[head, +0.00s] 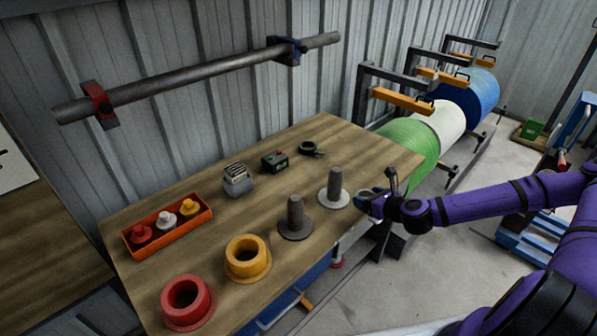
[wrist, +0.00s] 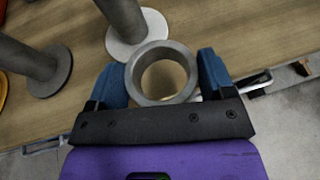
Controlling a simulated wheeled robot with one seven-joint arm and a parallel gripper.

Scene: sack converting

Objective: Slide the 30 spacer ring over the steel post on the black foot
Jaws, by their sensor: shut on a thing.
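My gripper (head: 368,201) is shut on a grey spacer ring (wrist: 133,78), held between two blue fingers in the wrist view. Bare tabletop shows through the ring's hole, so no post is inside it. Any number on the ring cannot be read. The steel post (head: 296,212) on the black foot (head: 297,236) stands upright, left of my gripper in the head view; in the wrist view this post (wrist: 22,57) is at the left. A similar post (head: 335,184) on a white foot (head: 326,202) stands closer to my gripper. The ring overlaps the white foot's edge in the wrist view.
The wooden table (head: 225,211) also carries a yellow flanged ring (head: 247,272), a red one (head: 187,320), an orange tray (head: 130,254) with coloured knobs, a grey card box (head: 238,186), a green-black device (head: 274,163) and a black roll (head: 308,149). Coloured rolls stand behind the table's right end.

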